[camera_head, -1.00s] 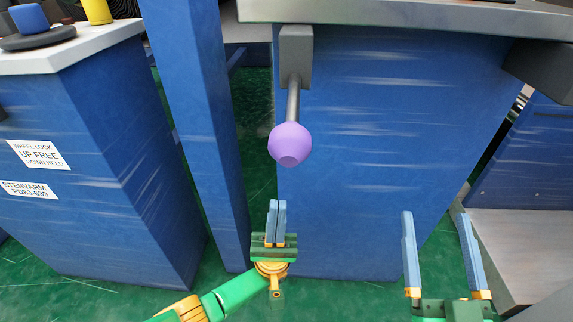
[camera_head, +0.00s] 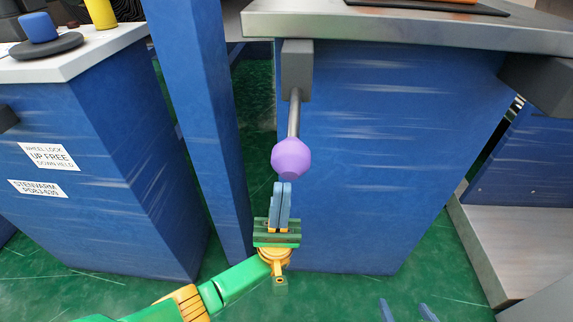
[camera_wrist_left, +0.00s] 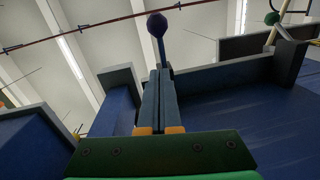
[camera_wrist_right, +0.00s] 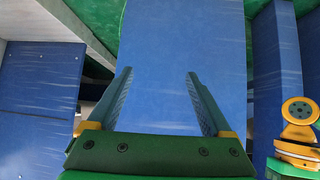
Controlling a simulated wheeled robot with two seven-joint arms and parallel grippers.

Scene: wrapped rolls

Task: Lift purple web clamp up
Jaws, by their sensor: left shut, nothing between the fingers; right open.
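The purple web clamp shows as a purple knob (camera_head: 291,158) on a grey rod that hangs from a dark grey block (camera_head: 297,70) on the blue cabinet front. The knob also shows in the left wrist view (camera_wrist_left: 157,24), beyond the fingertips. My left gripper (camera_head: 282,187) is shut and empty, with its tips just below the knob; I cannot tell whether they touch it. My right gripper (camera_head: 405,306) is low at the bottom edge of the head view, only its fingertips showing. The right wrist view shows it open and empty (camera_wrist_right: 159,80).
The blue cabinet (camera_head: 400,150) has a grey top (camera_head: 400,28). A blue post (camera_head: 205,120) stands left of the knob. A second blue cabinet (camera_head: 90,180) with labels is further left. A grey shelf (camera_head: 500,235) is at the right. Green floor lies between.

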